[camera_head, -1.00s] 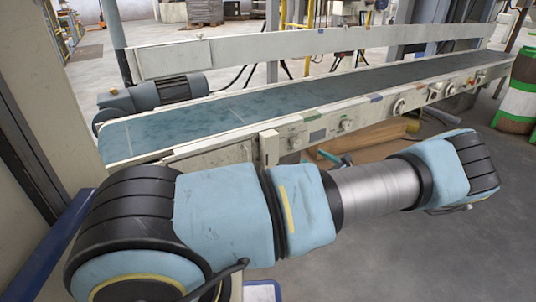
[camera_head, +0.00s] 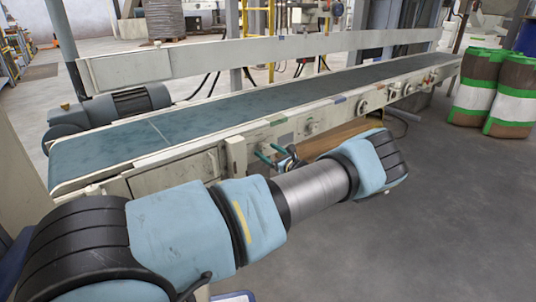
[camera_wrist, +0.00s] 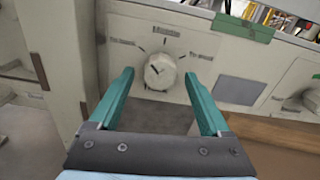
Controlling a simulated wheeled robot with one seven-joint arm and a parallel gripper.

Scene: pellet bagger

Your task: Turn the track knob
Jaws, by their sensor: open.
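A round pale knob (camera_wrist: 160,71) sits on the cream control panel in the wrist view, with a dark mark on its face toward the upper left. Small lettering, too blurred to read surely, stands above it and to both sides. My gripper (camera_wrist: 158,76) is open, with its teal fingers to the left and right of the knob and nothing held. I cannot tell how far the fingertips are from the panel. In the head view my gripper (camera_head: 268,156) is at the conveyor's side panel, and the knob between its fingers is not clear there.
An upright cream post (camera_wrist: 50,55) stands close left of the knob. A second knob (camera_head: 311,127) is farther right along the panel, past a green label (camera_head: 278,120). The conveyor belt (camera_head: 235,108) runs above. Stacked bags (camera_head: 490,95) stand at right; the floor before them is clear.

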